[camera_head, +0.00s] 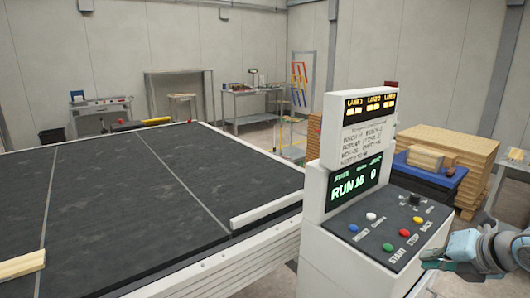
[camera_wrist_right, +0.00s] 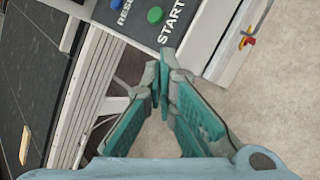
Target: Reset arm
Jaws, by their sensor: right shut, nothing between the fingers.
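My right gripper (camera_head: 428,258) shows at the lower right of the head view, just to the right of the control console's front corner. In the right wrist view its teal fingers (camera_wrist_right: 161,82) meet at the tips, with nothing between them. The fingertips lie close to the START label and the green button (camera_wrist_right: 155,15) in that picture; I cannot tell the gap. The console (camera_head: 345,265) has blue, white, red, green and yellow buttons on its dark sloped panel (camera_head: 372,235). Its green-lit screen (camera_head: 352,190) reads RUN and 0. My left gripper is out of view.
A wide dark conveyor table (camera_head: 150,210) fills the left. A pale wooden block (camera_head: 22,265) lies at its near left edge and a pale bar (camera_head: 265,212) near the console. Stacked boards (camera_head: 450,145) stand behind the console at right. Floor beside the console is clear.

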